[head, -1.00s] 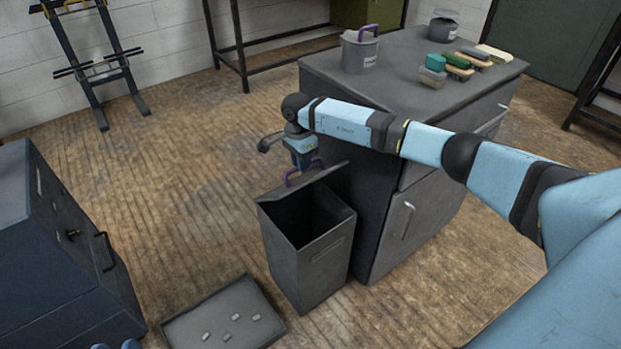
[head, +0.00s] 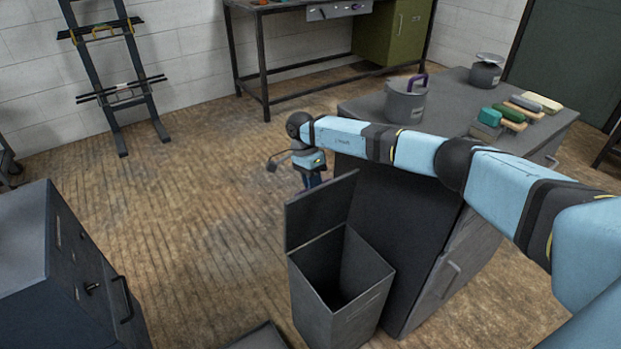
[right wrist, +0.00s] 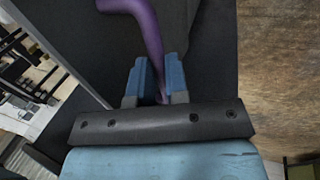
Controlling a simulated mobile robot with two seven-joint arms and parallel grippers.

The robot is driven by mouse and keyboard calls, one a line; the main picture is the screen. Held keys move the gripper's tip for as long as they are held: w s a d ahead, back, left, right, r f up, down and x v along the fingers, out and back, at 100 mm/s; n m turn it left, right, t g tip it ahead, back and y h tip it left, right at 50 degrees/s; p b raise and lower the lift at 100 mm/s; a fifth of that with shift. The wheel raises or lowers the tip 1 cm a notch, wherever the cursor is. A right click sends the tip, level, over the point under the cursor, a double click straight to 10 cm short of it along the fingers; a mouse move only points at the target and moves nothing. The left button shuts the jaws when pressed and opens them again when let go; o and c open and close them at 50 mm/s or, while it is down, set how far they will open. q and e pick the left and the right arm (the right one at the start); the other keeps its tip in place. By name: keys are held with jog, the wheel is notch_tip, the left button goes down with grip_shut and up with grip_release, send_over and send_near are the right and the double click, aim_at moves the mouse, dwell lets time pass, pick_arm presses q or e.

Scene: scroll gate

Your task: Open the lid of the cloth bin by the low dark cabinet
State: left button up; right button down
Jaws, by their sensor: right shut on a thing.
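The dark grey cloth bin (head: 340,305) stands on the floor against the side of the low dark cabinet (head: 392,225). Its lid (head: 321,209) stands raised, about upright, along the bin's far edge, and the dark inside of the bin shows. My right gripper (head: 313,181) is behind the lid, its fingertips partly hidden by it. In the right wrist view the two blue fingers (right wrist: 158,80) are shut on the purple lid handle (right wrist: 149,32). My left gripper is out of view.
A dark blue drawer cabinet (head: 75,270) stands at the left. A shallow tray (head: 258,338) lies on the floor before the bin. A lidded pot (head: 404,102) and several brushes or blocks sit on the cabinet top. The floor behind the lid is free.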

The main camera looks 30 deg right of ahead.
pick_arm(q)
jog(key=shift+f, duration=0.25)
pick_arm(e)
jog(key=shift+s+a+f, duration=0.15)
jog(key=shift+f, duration=0.35)
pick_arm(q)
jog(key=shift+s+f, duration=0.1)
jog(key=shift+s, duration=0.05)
pick_arm(e)
jog(key=c, duration=1.4)
grip_release()
jog(key=shift+o, duration=1.4)
jog(key=shift+f, duration=0.15)
jog(key=shift+w, duration=0.2)
jog(key=shift+r, duration=0.3)
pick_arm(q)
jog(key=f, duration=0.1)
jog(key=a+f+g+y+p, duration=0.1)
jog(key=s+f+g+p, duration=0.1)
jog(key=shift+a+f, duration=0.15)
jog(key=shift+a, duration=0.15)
pick_arm(e)
jog(key=v, duration=1.3)
jog(key=shift+w+r, duration=0.25)
jog(key=shift+r, duration=0.05)
